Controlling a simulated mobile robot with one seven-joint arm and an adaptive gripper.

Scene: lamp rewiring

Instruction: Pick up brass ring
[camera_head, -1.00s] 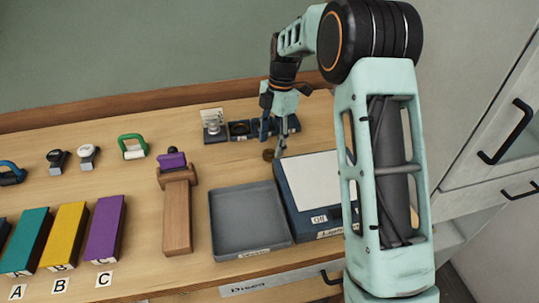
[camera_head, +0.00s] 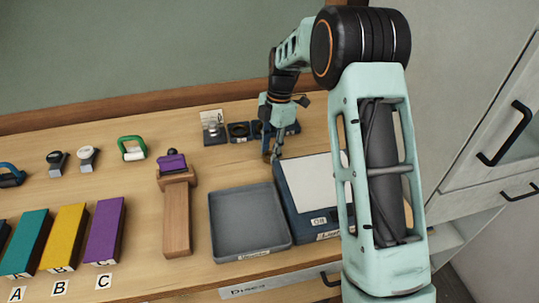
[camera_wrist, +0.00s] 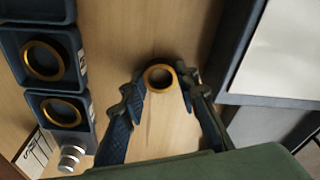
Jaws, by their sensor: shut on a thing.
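In the camera_head view my gripper (camera_head: 271,155) is low over the wooden table, just behind the left corner of a blue box with a pale top (camera_head: 318,180). The fingers hide most of the ring there. I cannot tell whether the ring still touches the table.
Small blue trays with brass-rimmed rings (camera_wrist: 43,60) stand close by at the left of the wrist view. A grey tray (camera_head: 248,250) lies in front of my gripper. A wooden stand with a purple top (camera_head: 176,215) is further left. Teal, yellow and purple blocks stand at the left.

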